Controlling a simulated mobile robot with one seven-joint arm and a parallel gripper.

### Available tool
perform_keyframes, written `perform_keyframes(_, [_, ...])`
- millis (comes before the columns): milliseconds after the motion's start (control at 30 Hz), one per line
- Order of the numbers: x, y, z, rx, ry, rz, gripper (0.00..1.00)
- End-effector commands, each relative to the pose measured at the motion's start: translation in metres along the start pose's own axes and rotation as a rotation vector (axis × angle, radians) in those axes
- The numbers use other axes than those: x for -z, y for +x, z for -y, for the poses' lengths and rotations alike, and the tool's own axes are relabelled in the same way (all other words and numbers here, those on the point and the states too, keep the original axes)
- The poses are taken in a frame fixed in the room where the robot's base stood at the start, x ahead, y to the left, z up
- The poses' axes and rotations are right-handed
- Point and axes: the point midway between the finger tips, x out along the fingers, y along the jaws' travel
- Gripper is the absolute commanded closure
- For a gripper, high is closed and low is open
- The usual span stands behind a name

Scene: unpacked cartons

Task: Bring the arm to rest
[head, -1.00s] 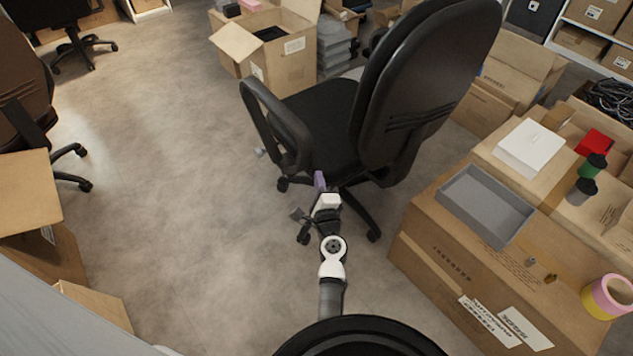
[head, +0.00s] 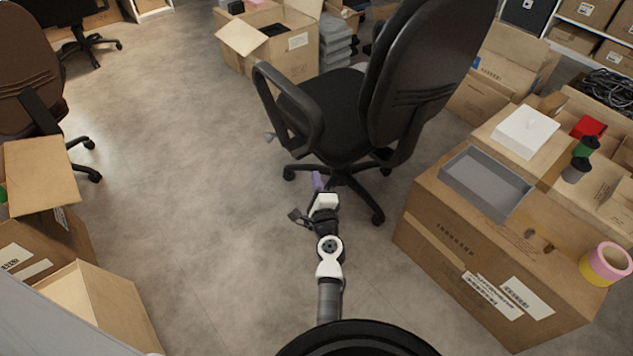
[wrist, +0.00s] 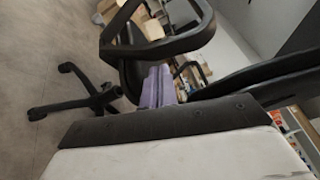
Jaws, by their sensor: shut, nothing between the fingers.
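My gripper (head: 317,181) extends ahead of my body in the lower middle of the head view, with its purple fingers pointing at the base of a black office chair (head: 343,110). The fingers are together and hold nothing. In the wrist view the purple fingers (wrist: 158,86) show at the centre, in front of the chair's armrest (wrist: 160,45) and legs. I cannot tell the exact gap between the fingers and the chair.
Open cartons (head: 105,300) and a brown chair (head: 28,80) stand at left. The floor (head: 180,170) between is clear.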

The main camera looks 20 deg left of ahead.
Motion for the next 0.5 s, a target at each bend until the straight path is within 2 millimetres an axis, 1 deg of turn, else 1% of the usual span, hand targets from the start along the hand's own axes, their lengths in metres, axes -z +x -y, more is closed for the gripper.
perform_keyframes(367, [0.0, 0.001, 0.0, 0.001, -0.002, 0.001, 1.0])
perform_keyframes(467, [-0.009, 0.006, 0.012, 0.018, -0.04, 0.015, 1.0])
perform_keyframes(500, [-0.017, 0.011, 0.022, 0.035, -0.074, 0.028, 1.0])
